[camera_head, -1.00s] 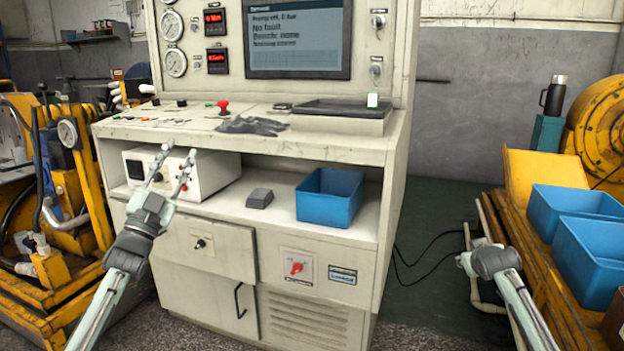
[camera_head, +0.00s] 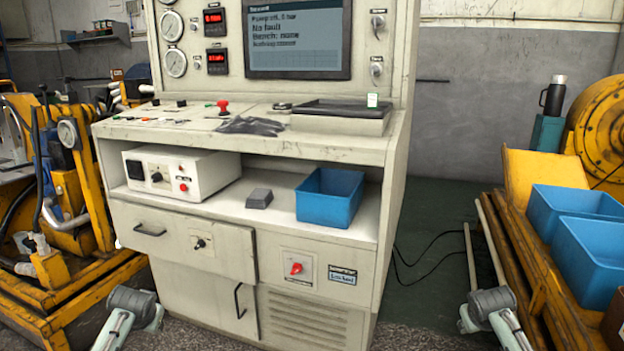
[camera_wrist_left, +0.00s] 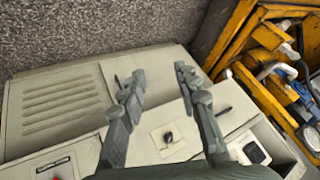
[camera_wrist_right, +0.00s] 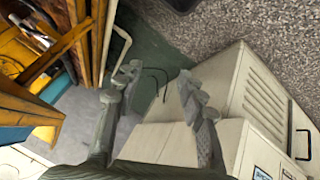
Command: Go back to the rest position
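My left gripper shows at the bottom left of the head view (camera_head: 153,318), low in front of the bench cabinet (camera_head: 205,297) and clear of it. In the left wrist view (camera_wrist_left: 158,76) its two fingers stand apart with nothing between them. My right gripper is low at the right of the head view (camera_head: 467,319), over the floor beside the cabinet. In the right wrist view (camera_wrist_right: 158,75) its fingers are also spread and empty. Neither gripper touches anything.
Yellow machinery (camera_head: 85,190) stands left. Two blue bins (camera_head: 575,204) rest on a yellow frame at right. Floor between cabinet and frame (camera_head: 425,240) is mostly clear.

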